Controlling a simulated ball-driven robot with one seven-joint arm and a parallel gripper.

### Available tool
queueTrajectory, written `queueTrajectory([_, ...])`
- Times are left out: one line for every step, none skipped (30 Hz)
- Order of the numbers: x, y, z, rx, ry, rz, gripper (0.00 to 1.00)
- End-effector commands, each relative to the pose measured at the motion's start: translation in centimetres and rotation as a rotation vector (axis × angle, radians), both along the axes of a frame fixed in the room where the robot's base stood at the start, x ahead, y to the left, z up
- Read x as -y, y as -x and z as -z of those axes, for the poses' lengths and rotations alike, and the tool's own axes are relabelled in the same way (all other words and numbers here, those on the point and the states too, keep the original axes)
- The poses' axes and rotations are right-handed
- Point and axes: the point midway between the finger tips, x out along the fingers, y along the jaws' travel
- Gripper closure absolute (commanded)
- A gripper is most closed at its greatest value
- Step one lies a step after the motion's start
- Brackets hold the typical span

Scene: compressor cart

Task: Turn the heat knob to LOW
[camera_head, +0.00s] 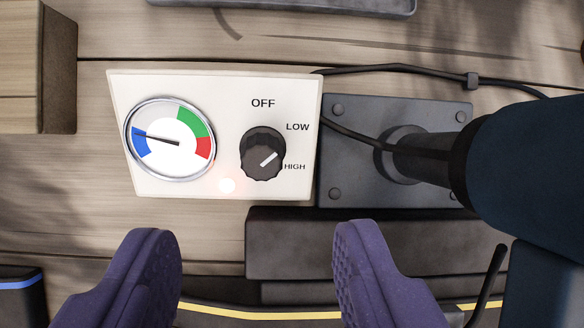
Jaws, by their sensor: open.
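The heat knob (262,156) is a dark, ridged dial on a cream control panel (185,84). Its white pointer line slants up and right, between the LOW and HIGH labels and nearer HIGH. OFF is printed above the knob, LOW at its upper right and HIGH at its right. A round gauge (170,140) sits left of the knob, its needle on the blue zone. A small reddish-white light (228,185) glows below and between them.
Right of the panel is a dark bolted plate (340,180) with a thick dark cylinder (430,155) on it. A black cable (400,70) runs along the panel's upper right. A dark block (290,262) lies below the panel. A wooden block (20,70) stands at upper left.

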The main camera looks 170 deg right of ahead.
Motion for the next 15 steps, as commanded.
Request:
queueTrajectory([0.2,0.0,0.6,0.000,-0.002,0.013,0.47])
queueTrajectory([0.3,-0.1,1.0,0.000,-0.003,0.017,0.47])
queueTrajectory([0.4,-0.3,1.7,-0.001,-0.004,0.017,0.47])
queueTrajectory([0.5,-0.5,2.3,-0.001,-0.004,0.016,0.47])
queueTrajectory([0.6,-0.7,2.8,0.000,-0.004,0.016,0.47])
queueTrajectory([0.7,-0.9,3.5,-0.001,-0.004,0.016,0.47])
queueTrajectory([0.8,-1.1,4.1,-0.002,-0.004,0.016,0.47])
queueTrajectory([0.9,-1.3,4.6,-0.001,-0.004,0.015,0.47])
queueTrajectory([1.0,-1.5,5.2,0.000,-0.004,0.014,0.47])
queueTrajectory([1.2,-1.7,5.6,-0.001,-0.003,0.013,0.47])
queueTrajectory([1.3,-1.8,6.0,-0.001,-0.003,0.013,0.47])
queueTrajectory([1.3,-2.0,6.4,-0.001,-0.003,0.012,0.47])
queueTrajectory([1.4,-2.1,6.6,0.000,-0.003,0.011,0.47])
queueTrajectory([1.4,-2.2,6.8,0.000,-0.003,0.011,0.47])
queueTrajectory([1.5,-2.3,7.0,0.000,-0.003,0.011,0.47])
